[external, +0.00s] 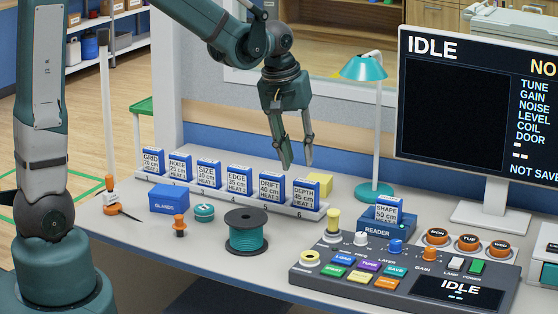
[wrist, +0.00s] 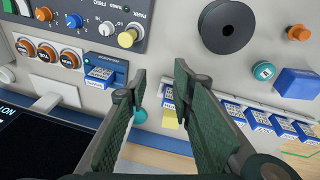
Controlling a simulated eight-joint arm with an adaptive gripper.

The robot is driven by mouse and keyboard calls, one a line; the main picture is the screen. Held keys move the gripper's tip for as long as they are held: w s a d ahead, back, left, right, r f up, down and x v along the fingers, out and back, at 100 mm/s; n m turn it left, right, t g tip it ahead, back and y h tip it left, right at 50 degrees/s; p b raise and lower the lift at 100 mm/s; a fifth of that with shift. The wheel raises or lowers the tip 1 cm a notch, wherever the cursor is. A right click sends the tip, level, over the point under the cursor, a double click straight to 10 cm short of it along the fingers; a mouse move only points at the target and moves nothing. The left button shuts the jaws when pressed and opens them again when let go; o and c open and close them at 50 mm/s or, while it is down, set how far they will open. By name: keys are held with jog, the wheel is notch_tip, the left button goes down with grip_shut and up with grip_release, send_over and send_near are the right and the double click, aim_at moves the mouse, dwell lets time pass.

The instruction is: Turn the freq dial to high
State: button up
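The control console (external: 400,297) stands at the front right with a row of knobs along its back. A white knob (external: 361,239) with a scale sits between a taller yellow knob (external: 333,220) and a blue knob (external: 396,247). In the wrist view a small label reading FREQ appears near the white knob (wrist: 106,29); I cannot read its exact setting. My gripper (external: 298,164) points down, open and empty, above the card rack, behind and left of the console, touching nothing. In the wrist view its fingers (wrist: 160,90) are spread apart, away from the knobs.
A reader (external: 382,229) with a SHAPE card stands behind the console. A card rack (external: 232,190), a cable spool (external: 247,232) and a teal lamp (external: 364,68) stand nearby. The monitor (external: 470,100) shows IDLE. Bare table lies between spool and console.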

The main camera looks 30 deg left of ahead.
jog(key=shift+n+g, duration=0.3)
jog(key=shift+g, duration=0.3)
jog(key=d+f, duration=0.1)
jog(key=d, duration=0.2)
jog(key=w+d+f+p, duration=0.1)
jog(key=d+f, duration=0.1)
jog(key=d, duration=0.1)
jog(key=d+f+p, duration=0.1)
jog(key=d, duration=0.2)
jog(key=shift+w+d+f, duration=0.1)
jog(key=shift+w+f, duration=0.05)
jog(key=shift+w, duration=0.2)
jog(key=p, duration=0.2)
send_over(361, 234)
jog(key=shift+n+g+y, duration=0.3)
jog(key=shift+g+y, duration=0.1)
jog(key=f, duration=0.5)
jog(key=shift+a+f, duration=0.1)
jog(key=shift+a, duration=0.1)
jog(key=shift+s+f, duration=0.1)
jog(key=shift+f, duration=0.2)
jog(key=shift+d+f+b, duration=0.2)
jog(key=shift+f+b, duration=0.2)
jog(key=shift+f, duration=3.3)
jog(key=c, duration=0.6)
